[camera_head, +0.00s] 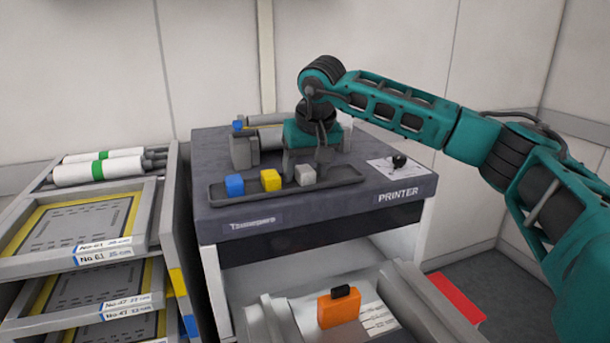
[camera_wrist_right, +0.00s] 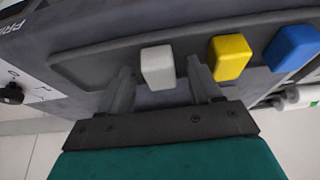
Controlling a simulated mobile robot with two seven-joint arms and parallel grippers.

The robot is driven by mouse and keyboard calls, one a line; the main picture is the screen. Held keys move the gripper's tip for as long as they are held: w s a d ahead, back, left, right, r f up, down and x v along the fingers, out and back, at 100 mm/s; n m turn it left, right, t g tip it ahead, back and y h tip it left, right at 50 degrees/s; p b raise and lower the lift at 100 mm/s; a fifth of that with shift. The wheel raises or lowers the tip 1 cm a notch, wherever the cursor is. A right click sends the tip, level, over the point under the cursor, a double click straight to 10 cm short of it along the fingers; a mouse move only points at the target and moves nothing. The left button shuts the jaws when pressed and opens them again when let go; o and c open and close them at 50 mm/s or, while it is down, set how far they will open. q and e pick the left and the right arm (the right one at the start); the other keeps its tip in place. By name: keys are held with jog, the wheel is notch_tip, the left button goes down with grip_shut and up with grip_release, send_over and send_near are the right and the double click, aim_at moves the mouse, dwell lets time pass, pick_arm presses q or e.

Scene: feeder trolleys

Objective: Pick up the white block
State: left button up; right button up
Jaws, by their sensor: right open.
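The white block (camera_head: 306,175) stands at the right of a row of blocks in a dark shallow tray (camera_head: 345,177) on the printer top. My right gripper (camera_head: 304,167) reaches down over the tray, open. In the right wrist view, the white block (camera_wrist_right: 158,67) shows between the two spread fingertips of my right gripper (camera_wrist_right: 160,72). I cannot tell whether either finger touches it. My left gripper is not in view.
A yellow block (camera_head: 270,180) and a blue block (camera_head: 235,185) stand left of the white one in the same tray. Rollers and a grey block-like part (camera_head: 243,152) lie behind. A black knob (camera_head: 398,160) is to the right. An orange box (camera_head: 338,308) lies below in front.

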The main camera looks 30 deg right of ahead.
jog(key=shift+c, duration=0.4)
jog(key=shift+c, duration=1.4)
jog(key=c, duration=0.7)
